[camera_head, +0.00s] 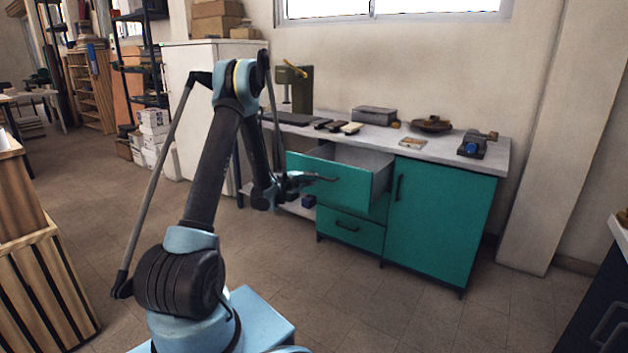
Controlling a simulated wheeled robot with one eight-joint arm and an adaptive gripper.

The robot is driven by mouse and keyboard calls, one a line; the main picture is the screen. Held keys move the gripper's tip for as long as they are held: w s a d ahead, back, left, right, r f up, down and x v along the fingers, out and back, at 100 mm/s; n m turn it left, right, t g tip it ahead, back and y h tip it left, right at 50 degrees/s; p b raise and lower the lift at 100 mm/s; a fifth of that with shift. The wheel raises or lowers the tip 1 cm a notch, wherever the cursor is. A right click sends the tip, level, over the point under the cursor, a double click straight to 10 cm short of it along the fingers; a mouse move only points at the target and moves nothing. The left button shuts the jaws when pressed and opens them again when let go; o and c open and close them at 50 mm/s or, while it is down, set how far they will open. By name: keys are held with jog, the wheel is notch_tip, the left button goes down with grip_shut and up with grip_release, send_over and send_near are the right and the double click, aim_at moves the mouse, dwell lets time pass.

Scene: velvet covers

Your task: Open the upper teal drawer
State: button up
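The upper teal drawer (348,186) stands pulled out from the teal cabinet, and its pale inside shows behind the front. My gripper (312,179) is at the left part of the drawer front, by the dark handle (326,179). The fingers are small and partly merge with the handle, so I cannot tell whether they are open or shut on it. The lower teal drawer (350,231) below is shut, with its own dark handle. The teal cabinet door (437,222) to the right is shut.
The grey worktop (445,143) above holds a drill press (299,88), a grey box (374,115) and a vise (477,144). A white cabinet (205,100) stands to the left. A slatted wooden unit (45,285) is at the near left. The floor before the teal cabinet is clear.

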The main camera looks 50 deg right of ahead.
jog(key=v, duration=0.6)
jog(key=shift+a, duration=0.1)
dwell(0.4)
jog(key=w+a+r+m+y, duration=0.1)
jog(key=w+a+r, duration=0.1)
jog(key=a+r, duration=0.35)
jog(key=w+a+r+m+t+y, duration=0.1)
jog(key=w+a+r+y, duration=0.1)
jog(key=a, duration=0.7)
jog(key=w+a+r+y, duration=0.1)
jog(key=w+a+r, duration=0.15)
jog(key=a, duration=0.55)
jog(key=s+a+r+t+y, duration=0.1)
jog(key=s+a+y, duration=0.15)
jog(key=a, duration=0.75)
jog(key=s+a+r+y, duration=0.2)
jog(key=s+a, duration=0.1)
jog(key=a, duration=0.7)
jog(key=s+a+f+g+y, duration=0.1)
jog(key=s+a+f+y, duration=0.2)
jog(key=s+a, duration=0.7)
jog(key=s+a+f+g+y, duration=0.1)
jog(key=s+a+f+y, duration=0.3)
jog(key=s+a, duration=0.6)
jog(key=a, duration=0.5)
jog(key=shift+a, duration=0.25)
jog(key=shift+f, duration=0.15)
